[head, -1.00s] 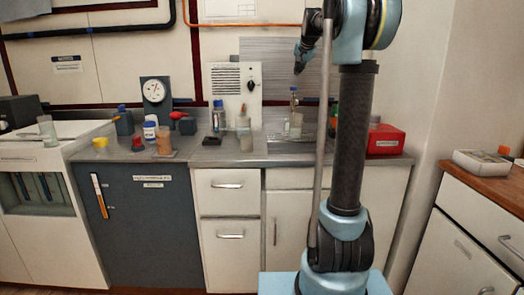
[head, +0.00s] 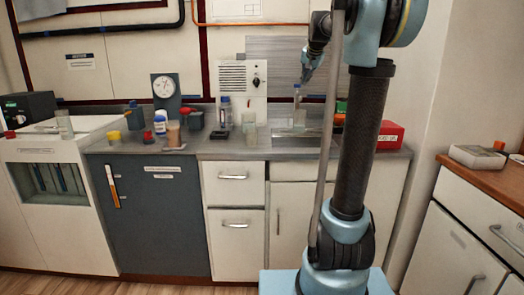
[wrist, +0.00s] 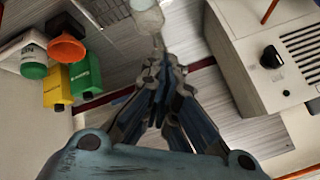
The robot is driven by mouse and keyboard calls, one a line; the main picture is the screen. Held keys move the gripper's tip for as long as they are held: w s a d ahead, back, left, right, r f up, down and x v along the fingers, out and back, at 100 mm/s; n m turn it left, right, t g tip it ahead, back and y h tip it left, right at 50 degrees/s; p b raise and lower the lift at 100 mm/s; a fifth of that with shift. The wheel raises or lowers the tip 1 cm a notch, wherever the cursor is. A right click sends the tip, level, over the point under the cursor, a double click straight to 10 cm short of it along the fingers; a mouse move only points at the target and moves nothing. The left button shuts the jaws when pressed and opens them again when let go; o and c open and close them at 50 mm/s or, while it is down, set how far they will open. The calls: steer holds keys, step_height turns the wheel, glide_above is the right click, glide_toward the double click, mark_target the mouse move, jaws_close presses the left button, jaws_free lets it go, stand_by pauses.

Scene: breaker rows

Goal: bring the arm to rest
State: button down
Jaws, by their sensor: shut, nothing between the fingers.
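My gripper (head: 307,72) hangs from the raised arm, pointing down in front of the wall and above the counter in the head view. In the wrist view its fingers (wrist: 160,66) are drawn together with nothing between them. A clear glass vessel (wrist: 147,16) shows just beyond the fingertips; I cannot tell the gap between them. In the head view a clear vessel with a blue top (head: 297,98) stands on the counter below the gripper.
The counter (head: 235,150) holds a gauge (head: 163,88), a white panel with a knob (head: 240,84), bottles and a red box (head: 388,135). A wooden-topped cabinet (head: 490,180) stands at right. Green (wrist: 86,72) and yellow (wrist: 57,86) containers show in the wrist view. Some floor is open at front left.

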steer(key=s+f+n+g, duration=0.3)
steer(key=s+f, duration=1.6)
steer(key=s, duration=0.4)
steer(key=s+f+n+g, duration=0.2)
steer(key=s+f+n, duration=0.1)
steer(key=s+f, duration=1.6)
steer(key=s, duration=0.5)
steer(key=shift+s+a+f+n+g+h, duration=0.3)
steer(key=shift+s+a+n+g+h, duration=0.05)
steer(key=shift+n+g+h, duration=0.05)
steer(key=shift+w+f, duration=0.2)
steer(key=shift+w, duration=0.25)
